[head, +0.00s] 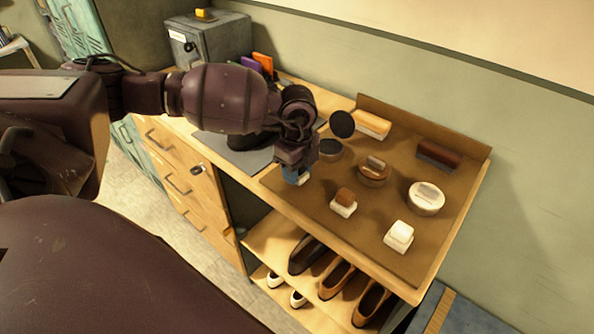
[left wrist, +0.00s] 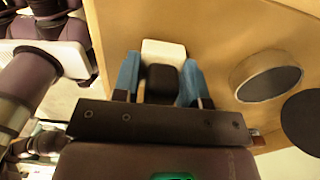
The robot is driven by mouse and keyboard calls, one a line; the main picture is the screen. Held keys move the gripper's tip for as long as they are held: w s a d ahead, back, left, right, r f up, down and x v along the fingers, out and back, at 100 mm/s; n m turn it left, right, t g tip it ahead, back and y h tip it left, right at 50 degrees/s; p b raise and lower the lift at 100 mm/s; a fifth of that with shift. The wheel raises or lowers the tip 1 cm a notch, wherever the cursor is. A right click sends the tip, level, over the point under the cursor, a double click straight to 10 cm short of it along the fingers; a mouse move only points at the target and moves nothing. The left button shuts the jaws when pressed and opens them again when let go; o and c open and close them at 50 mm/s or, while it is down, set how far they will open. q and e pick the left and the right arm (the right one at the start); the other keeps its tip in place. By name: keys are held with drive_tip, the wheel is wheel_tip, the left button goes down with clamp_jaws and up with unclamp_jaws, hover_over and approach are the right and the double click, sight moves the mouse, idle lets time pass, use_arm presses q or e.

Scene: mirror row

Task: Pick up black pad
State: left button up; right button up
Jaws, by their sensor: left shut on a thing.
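My left gripper (head: 297,174) is over the front left part of the brown board. In the left wrist view, its blue fingers (left wrist: 160,84) are shut on the black pad (left wrist: 160,78), one on each side. The black pad has a white part (left wrist: 164,50) at its far end. In the head view the fingers hide most of the pad, and only a bit of white shows by the fingertips. I cannot tell whether it touches the board. My right gripper is not in view.
The board (head: 310,190) also holds a brown pad (head: 344,201), a white pad (head: 399,234), a dark tin (head: 330,150), a black disc (head: 342,124), a brown tin (head: 374,174), a light tin (head: 426,198) and two brushes. Shoes (head: 335,279) stand on shelves below. A grey safe (head: 208,42) stands at the back left.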

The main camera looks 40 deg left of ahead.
use_arm(q)
wheel_tip(320, 180, up, 19)
drive_tip(key=p, duration=0.1)
drive_tip(key=shift+r+p, duration=0.2)
drive_tip(key=shift+p, duration=0.15)
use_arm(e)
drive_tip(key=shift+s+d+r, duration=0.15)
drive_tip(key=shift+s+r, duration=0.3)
use_arm(q)
drive_tip(key=shift+o, duration=1.2)
drive_tip(key=shift+c, duration=0.8)
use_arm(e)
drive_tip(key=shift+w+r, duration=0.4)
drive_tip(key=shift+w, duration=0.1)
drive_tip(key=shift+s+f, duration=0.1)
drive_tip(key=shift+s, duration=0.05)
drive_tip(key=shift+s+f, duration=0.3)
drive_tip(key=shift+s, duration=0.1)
